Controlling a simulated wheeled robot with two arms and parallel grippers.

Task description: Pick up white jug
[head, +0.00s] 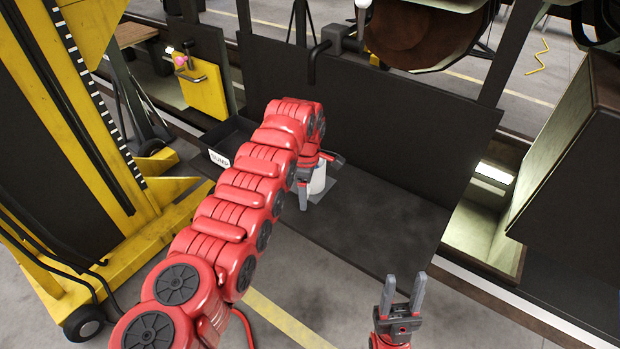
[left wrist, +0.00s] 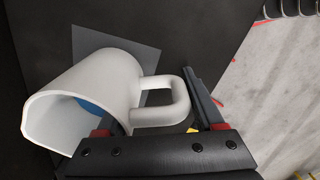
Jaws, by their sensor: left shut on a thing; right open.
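The white jug (head: 318,181) is in the middle of the head view, above or on the dark platform, partly hidden by my left arm. In the left wrist view the jug (left wrist: 85,95) fills the left side, its mouth toward the lower left and its handle toward the right. Something blue shows inside it. My left gripper (left wrist: 160,115) is shut on the jug at its handle side; one finger is partly hidden by the jug. Whether the jug touches the platform is unclear. My right gripper (head: 403,295) is open and empty at the platform's front edge.
The dark platform (head: 385,235) has a grey square patch (left wrist: 110,48) behind the jug. A black bin marked DUMP (head: 219,159) stands left of it. A dark upright panel (head: 410,125) rises behind. A yellow lift frame (head: 75,100) stands at the left.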

